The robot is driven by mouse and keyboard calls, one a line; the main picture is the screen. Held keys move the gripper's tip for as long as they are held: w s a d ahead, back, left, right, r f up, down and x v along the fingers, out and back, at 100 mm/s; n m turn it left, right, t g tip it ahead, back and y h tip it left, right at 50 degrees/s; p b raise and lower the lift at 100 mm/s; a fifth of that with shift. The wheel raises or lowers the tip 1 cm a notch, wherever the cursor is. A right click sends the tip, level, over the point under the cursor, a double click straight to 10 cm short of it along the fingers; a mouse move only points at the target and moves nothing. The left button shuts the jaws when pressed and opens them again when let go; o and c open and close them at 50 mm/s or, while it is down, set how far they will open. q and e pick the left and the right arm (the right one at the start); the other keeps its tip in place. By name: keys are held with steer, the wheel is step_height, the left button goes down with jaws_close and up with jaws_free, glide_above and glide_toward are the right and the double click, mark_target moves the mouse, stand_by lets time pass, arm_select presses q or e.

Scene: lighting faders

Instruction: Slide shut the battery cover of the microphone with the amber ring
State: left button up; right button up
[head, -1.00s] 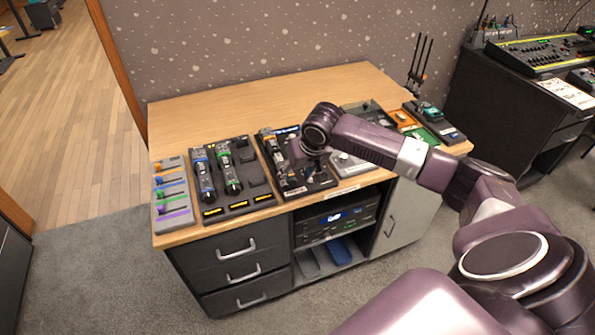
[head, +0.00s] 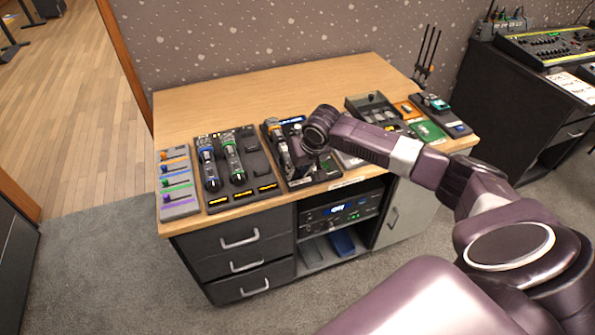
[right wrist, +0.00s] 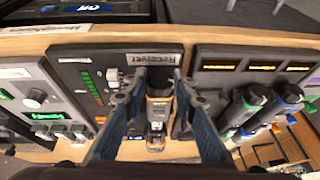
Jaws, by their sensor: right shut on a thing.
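The microphone with the amber ring lies in the black cradle marked Receiver; its amber band (right wrist: 157,134) shows in the right wrist view, and its far end (head: 273,127) in the head view. My right gripper (right wrist: 160,80) is down at the microphone's near end, its two blue-grey fingers on either side. It is shut on a dark end piece, which looks like the battery cover (right wrist: 160,74). The fingers hide its edges, so I cannot tell how wide any gap is. In the head view my right gripper (head: 299,157) hides much of the microphone. My left gripper is out of view.
Microphones with blue (head: 208,170) and green (head: 233,163) rings lie in the tray to the left in the head view. A fader panel (head: 179,205) stands at the desk's left end. Several small devices stand to the right. The desk's back (head: 250,90) is clear.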

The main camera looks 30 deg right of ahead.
steer(key=shift+w, duration=0.15)
steer(key=shift+c, duration=0.6)
steer(key=shift+w+d+b, duration=0.2)
steer(key=shift+w, duration=0.45)
steer(key=shift+w+d+b, duration=0.15)
steer(key=shift+w, duration=0.5)
steer(key=shift+w+d+b, duration=0.15)
steer(key=shift+w+b, duration=0.15)
steer(key=shift+w, duration=0.4)
steer(key=shift+w+d+b, duration=0.15)
steer(key=shift+w+b, duration=0.1)
steer(key=shift+w, duration=0.45)
steer(key=o, duration=1.2)
